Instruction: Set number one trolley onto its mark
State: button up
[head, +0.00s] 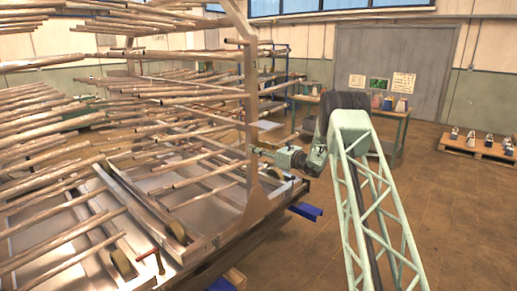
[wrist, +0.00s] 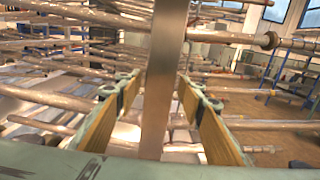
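A large metal rack trolley (head: 250,100), with many horizontal tubes on uprights, fills the left half of the head view. A gap shows on the left of the upright; contact on the right is unclear. The gripper looks open. No floor mark can be made out.
A table (head: 398,113) with small items and signs stands behind my arm. A pallet (head: 478,147) with several small objects is at the right. A blue block (head: 305,211) juts from beneath the trolley. Tubes crowd the gripper's surroundings.

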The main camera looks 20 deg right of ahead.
jog(key=shift+o, duration=0.7)
jog(key=shift+s+d, duration=0.1)
jog(key=shift+s, duration=0.05)
jog(key=v, duration=1.1)
jog(key=shift+s+d, duration=0.15)
jog(key=shift+s, duration=0.15)
